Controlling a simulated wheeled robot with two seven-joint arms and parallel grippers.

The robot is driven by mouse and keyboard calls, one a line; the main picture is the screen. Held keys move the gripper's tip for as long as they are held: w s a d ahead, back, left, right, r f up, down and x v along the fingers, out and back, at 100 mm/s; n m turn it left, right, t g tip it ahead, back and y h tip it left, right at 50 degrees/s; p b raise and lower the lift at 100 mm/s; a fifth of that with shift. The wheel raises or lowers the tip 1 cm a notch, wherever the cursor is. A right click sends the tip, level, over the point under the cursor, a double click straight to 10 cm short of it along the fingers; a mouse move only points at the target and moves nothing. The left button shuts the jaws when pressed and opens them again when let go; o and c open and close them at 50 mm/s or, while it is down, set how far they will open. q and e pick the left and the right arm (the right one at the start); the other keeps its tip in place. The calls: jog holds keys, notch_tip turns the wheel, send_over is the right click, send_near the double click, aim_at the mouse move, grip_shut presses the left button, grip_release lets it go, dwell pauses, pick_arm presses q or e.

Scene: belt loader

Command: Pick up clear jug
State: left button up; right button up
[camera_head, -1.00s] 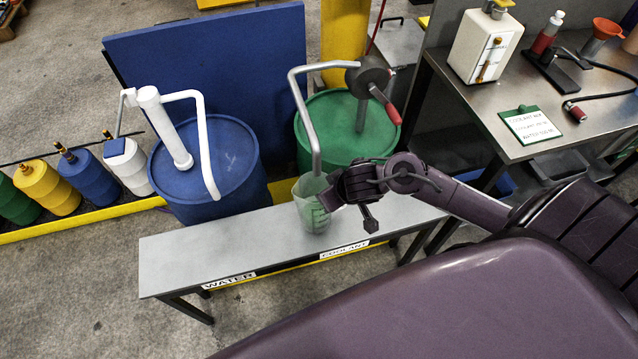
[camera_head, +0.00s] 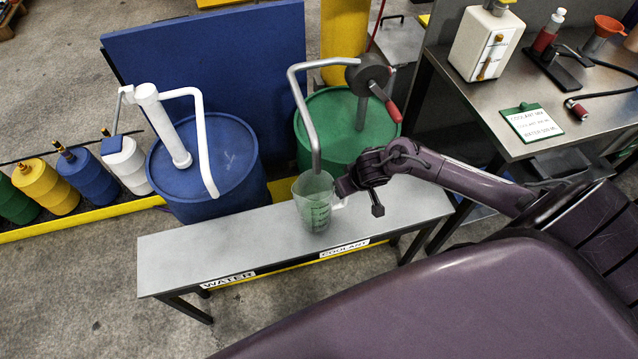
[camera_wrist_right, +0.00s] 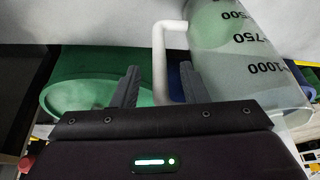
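The clear jug (camera_head: 312,212) stands upright on the grey bench, below the spout of the green drum's pump. Its handle faces right, towards my right gripper. In the right wrist view the jug (camera_wrist_right: 240,60) shows at upper right with black volume marks, and its pale handle (camera_wrist_right: 159,65) runs down between my fingers. My right gripper (camera_head: 345,187) is beside the jug on the handle side. In the wrist view its fingers (camera_wrist_right: 159,88) are apart, with a gap on each side of the handle. My left gripper is not in view.
The grey bench (camera_head: 210,245) has WATER and COOLANT labels and free room left of the jug. Behind it stand a blue drum (camera_head: 235,160) and a green drum (camera_head: 335,115) with pumps. The coolant spout (camera_head: 305,105) hangs close over the jug. A steel table (camera_head: 480,90) is at right.

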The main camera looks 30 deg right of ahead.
jog(key=shift+c, duration=0.2)
grip_shut()
jog(key=shift+w, duration=0.1)
dwell(1.2)
